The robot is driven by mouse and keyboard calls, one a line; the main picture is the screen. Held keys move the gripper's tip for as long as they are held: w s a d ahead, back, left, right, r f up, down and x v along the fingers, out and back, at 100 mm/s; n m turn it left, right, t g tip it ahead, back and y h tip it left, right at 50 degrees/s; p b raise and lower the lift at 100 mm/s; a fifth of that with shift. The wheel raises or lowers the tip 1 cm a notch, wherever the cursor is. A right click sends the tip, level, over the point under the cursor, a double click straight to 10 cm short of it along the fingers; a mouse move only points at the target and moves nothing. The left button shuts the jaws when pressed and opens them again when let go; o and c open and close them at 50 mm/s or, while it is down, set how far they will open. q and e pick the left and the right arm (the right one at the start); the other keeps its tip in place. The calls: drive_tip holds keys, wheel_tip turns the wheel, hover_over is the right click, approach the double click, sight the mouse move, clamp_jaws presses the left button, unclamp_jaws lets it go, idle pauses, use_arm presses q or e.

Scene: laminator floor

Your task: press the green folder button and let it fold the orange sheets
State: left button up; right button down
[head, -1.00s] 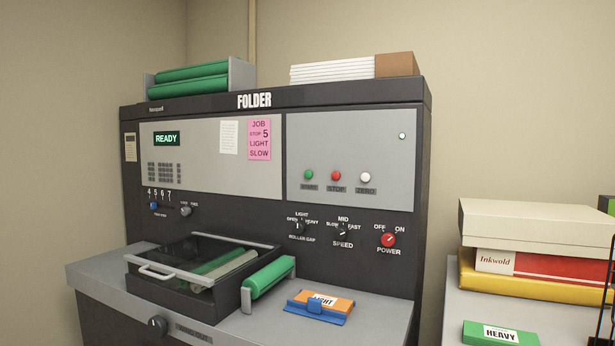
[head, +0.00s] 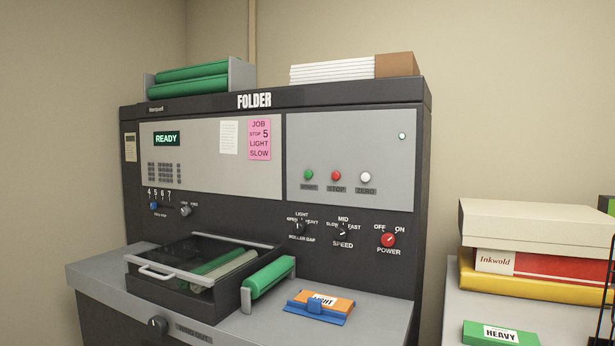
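The folder machine (head: 254,101) stands against the wall, and its display (head: 166,138) reads READY. A small green button (head: 308,175) is on the grey right-hand panel, left of a red button (head: 336,176) and a white button (head: 365,177). Orange material labelled LIGHT (head: 339,305) lies on the machine's right ledge, with a blue clip-like piece (head: 315,308) across its front. I cannot tell whether it is loose sheets or a packet. Neither of my grippers is in the head view.
A covered tray with a handle (head: 156,272) and a green roller (head: 269,277) sit on the ledge. A pink note (head: 259,140) reads JOB, STOP 5, LIGHT, SLOW. At right, a table holds stacked boxes (head: 535,225) and a green HEAVY pack (head: 500,334).

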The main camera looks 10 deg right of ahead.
idle(0.7)
use_arm(q)
drive_tip(key=c, duration=0.5)
drive_tip(key=shift+w, duration=0.1)
